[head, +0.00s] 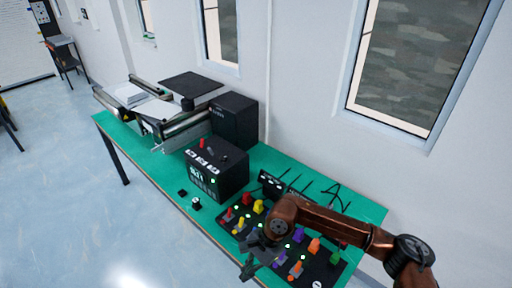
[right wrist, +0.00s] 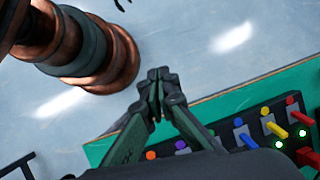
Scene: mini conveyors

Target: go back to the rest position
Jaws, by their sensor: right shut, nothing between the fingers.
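My right arm comes in from the right in the head view and reaches across the black switch panel (head: 338,277). My right gripper (head: 248,268) is at the table's front edge, beside the panel. In the right wrist view its fingertips (right wrist: 158,78) meet, with nothing between them, above the floor just off the table edge. The panel (right wrist: 262,110) carries coloured levers and green lights, and the arm hides part of it in the head view. My left gripper does not show in the head view.
The green table (head: 290,160) holds a black control box (head: 222,172), a conveyor machine (head: 170,115) and a larger black box (head: 235,118) farther left. Cables (head: 335,190) lie behind the panel. The wall with windows stands behind. The floor (head: 90,220) in front is clear.

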